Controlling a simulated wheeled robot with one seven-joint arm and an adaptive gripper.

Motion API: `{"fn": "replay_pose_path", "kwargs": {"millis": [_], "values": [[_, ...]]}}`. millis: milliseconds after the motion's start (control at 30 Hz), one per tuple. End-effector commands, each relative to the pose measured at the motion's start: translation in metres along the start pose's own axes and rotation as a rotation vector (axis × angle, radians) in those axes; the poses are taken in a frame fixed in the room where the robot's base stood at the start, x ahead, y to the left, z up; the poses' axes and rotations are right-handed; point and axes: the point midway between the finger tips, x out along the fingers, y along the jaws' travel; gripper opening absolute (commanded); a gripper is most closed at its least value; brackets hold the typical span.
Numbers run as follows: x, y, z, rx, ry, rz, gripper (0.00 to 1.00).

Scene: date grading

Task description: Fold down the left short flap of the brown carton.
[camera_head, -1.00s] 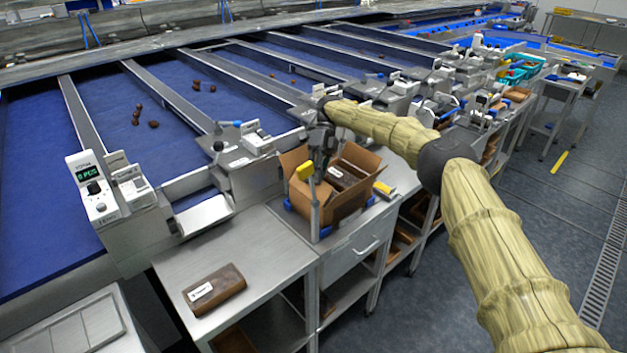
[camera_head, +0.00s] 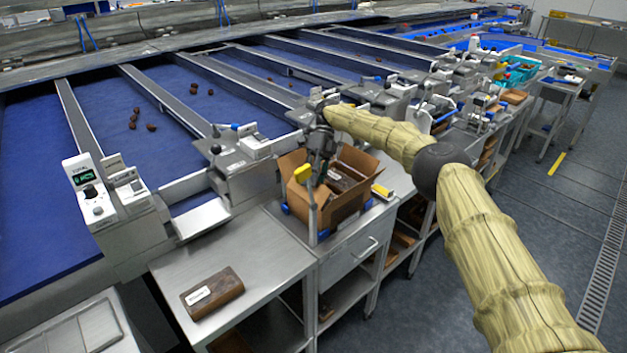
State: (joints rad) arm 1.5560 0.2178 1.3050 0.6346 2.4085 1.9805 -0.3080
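The brown carton (camera_head: 341,212) stands open on the steel bench, with dark brown packs (camera_head: 341,178) inside. Its left flap (camera_head: 290,163) stands up and leans outward. The right flap (camera_head: 360,160) is also raised. My gripper (camera_head: 318,160) hangs above the left part of the carton, close to the left flap. Its fingers are small, dark and partly lost against the carton, so I cannot tell whether they are open or shut, or whether they touch the flap.
A yellow block (camera_head: 302,174) sits at the carton's left, beside a thin upright post (camera_head: 312,215). A yellow-topped item (camera_head: 382,192) lies right of the carton. A dark labelled pack (camera_head: 212,293) lies on the left bench (camera_head: 255,250), which is otherwise clear. Dark dates lie on the blue belts (camera_head: 100,120).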

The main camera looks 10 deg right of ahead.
Motion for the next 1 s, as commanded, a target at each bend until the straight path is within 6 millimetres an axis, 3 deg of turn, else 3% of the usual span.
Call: {"fn": "replay_pose_path", "kwargs": {"millis": [167, 633, 1000], "values": [[-0.007, 0.006, -0.003, -0.001, -0.001, 0.0, 0.24], [-0.053, 0.054, -0.022, 0.001, -0.001, -0.003, 0.24], [-0.066, 0.068, -0.027, 0.0, 0.0, 0.0, 0.24]]}}
